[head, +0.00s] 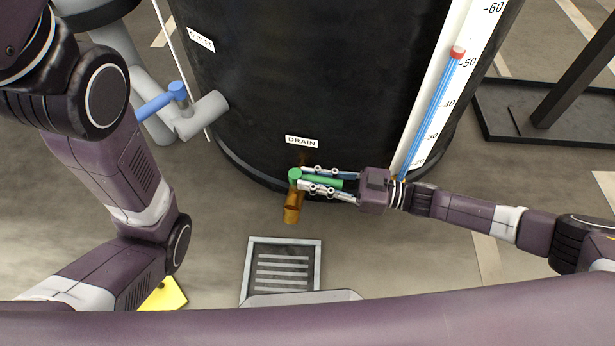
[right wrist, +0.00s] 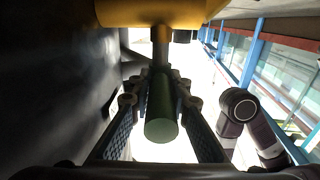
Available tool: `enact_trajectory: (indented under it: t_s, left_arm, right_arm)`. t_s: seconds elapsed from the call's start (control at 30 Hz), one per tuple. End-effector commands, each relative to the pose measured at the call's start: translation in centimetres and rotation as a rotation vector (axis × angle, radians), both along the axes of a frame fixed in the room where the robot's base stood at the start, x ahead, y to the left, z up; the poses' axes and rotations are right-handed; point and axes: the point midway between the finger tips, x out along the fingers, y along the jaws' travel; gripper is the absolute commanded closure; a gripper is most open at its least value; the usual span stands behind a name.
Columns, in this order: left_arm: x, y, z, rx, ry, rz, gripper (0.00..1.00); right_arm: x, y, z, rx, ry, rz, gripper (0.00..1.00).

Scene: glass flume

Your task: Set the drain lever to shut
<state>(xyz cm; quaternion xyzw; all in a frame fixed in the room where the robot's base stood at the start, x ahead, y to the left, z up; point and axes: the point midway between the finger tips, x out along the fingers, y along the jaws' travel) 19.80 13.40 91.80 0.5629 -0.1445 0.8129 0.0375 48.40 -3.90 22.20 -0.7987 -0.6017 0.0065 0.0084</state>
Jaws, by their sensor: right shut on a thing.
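The green drain lever (head: 326,182) sits on the brass drain valve (head: 292,212) at the foot of the black tank, below the DRAIN label (head: 302,141). The lever points right from its round hub, across the line of the brass spout. My right gripper (head: 307,178) comes in from the right and is shut on the lever, one finger on each side. In the right wrist view the lever (right wrist: 162,118) runs between the fingers (right wrist: 160,102), its round end toward the camera. My left arm shows at the left; its gripper is out of view.
The black tank (head: 270,75) stands close behind the valve. A floor grate (head: 283,257) lies below the spout. A grey pipe with a blue lever (head: 163,100) is at the left. A level gauge (head: 430,115) runs up the tank's right side.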

Motion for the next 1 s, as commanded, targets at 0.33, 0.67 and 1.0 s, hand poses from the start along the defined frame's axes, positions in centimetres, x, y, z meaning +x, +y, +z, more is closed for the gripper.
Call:
enact_trajectory:
  t_s: [0.33, 0.67, 1.0]
  left_arm:
    - [0.0, 0.0, 0.0, 0.0, 0.001, -0.001, 0.6]
    - [0.1, 0.1, 0.0, -0.004, 0.004, -0.003, 0.6]
    - [0.0, 0.0, 0.0, -0.002, 0.001, -0.002, 0.6]
  right_arm:
    - [0.1, 0.2, 0.0, 0.001, 0.0, 0.0, 0.65]
    - [-0.4, -1.7, -0.1, -0.002, 0.001, -0.002, 0.65]
    - [-2.4, -8.5, -0.1, -0.002, 0.002, -0.002, 0.65]
